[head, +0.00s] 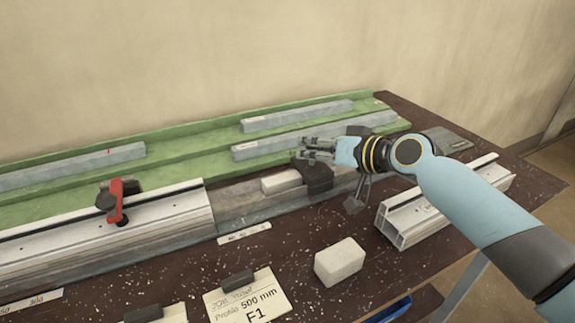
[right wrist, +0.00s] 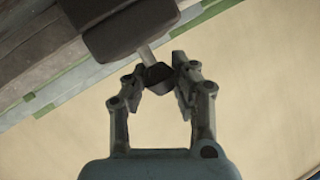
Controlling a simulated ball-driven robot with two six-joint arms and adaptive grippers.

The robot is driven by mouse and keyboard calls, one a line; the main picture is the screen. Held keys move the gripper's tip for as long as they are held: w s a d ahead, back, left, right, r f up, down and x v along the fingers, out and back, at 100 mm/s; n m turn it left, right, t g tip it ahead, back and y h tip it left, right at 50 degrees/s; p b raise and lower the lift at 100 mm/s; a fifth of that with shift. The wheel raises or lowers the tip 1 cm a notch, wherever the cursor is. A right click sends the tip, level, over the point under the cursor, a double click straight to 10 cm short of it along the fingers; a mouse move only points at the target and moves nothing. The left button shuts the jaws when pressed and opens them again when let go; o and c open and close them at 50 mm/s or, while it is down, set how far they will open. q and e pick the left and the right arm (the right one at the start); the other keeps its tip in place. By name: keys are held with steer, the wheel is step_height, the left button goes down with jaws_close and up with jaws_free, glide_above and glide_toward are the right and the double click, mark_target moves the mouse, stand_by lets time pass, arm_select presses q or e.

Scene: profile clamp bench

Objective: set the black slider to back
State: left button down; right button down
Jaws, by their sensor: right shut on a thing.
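The black slider (head: 318,180) sits on the grey rail right of the long aluminium profile, against the right end of a pale block (head: 282,182). In the right wrist view the slider's dark body (right wrist: 130,28) is at the top, with a short metal stem ending in a black knob (right wrist: 158,77). My right gripper (head: 318,149) reaches in from the right, over the slider. In the right wrist view its fingers (right wrist: 156,84) are shut on the knob, one at each side. In the head view the knob is hidden by the gripper. My left gripper is not in view.
A red-handled clamp (head: 117,201) stands on the long profile (head: 160,226). A green tray (head: 195,150) with grey bars runs behind. A short profile (head: 398,226) lies under my right arm. A white block (head: 340,262) and a label card (head: 248,300) are in front.

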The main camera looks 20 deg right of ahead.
steer(key=shift+d, duration=0.7)
steer(key=c, duration=1)
jaws_free()
steer(key=v, duration=1.2)
